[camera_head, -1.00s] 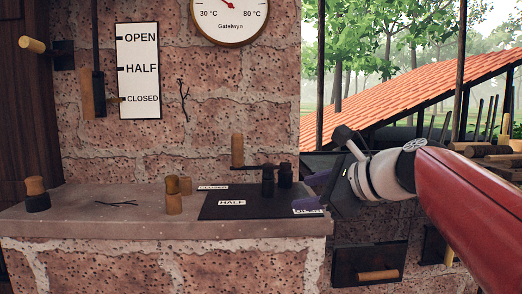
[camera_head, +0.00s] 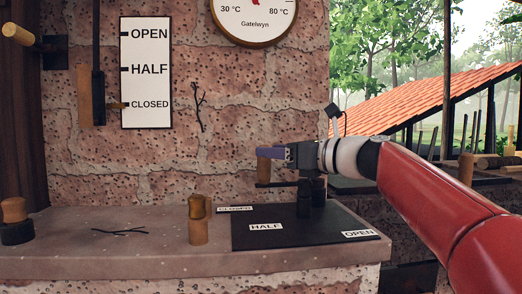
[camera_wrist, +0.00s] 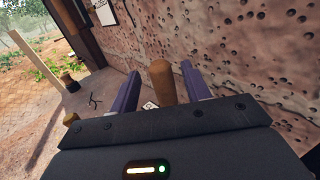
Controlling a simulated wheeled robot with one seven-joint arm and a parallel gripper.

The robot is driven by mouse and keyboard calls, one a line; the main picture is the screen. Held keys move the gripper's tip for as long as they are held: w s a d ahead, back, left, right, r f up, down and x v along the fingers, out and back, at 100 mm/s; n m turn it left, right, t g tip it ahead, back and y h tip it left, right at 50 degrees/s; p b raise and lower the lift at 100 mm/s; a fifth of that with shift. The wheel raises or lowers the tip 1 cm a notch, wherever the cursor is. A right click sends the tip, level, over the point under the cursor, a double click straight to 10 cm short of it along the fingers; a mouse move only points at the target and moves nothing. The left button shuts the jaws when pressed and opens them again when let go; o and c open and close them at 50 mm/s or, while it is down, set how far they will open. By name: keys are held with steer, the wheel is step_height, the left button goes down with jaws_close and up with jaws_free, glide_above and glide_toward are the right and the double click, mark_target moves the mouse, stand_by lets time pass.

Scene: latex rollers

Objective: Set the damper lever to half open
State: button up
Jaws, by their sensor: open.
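The damper lever is a dark bar with an upright wooden handle (camera_head: 264,171). It reaches left from black posts on a dark plate (camera_head: 285,234) labelled CLOSED (camera_head: 235,209), HALF (camera_head: 266,227) and OPEN (camera_head: 358,233). The bar points left along the wall, on the CLOSED side. My gripper (camera_head: 277,153) is open at the handle's top from the right. In the wrist view the handle (camera_wrist: 162,82) stands between my two purple fingers (camera_wrist: 160,92), with gaps showing on both sides. Contact cannot be told.
A wall board (camera_head: 146,72) reads OPEN, HALF, CLOSED; a wooden pointer beside it is at CLOSED. A wooden peg (camera_head: 198,220), a dark knob (camera_head: 15,222) and twigs (camera_head: 119,231) are on the stone ledge (camera_head: 90,250). The brick wall is close behind the lever.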

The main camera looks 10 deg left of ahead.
steer(key=shift+x, duration=1.7)
steer(key=shift+c, duration=0.2)
jaws_close()
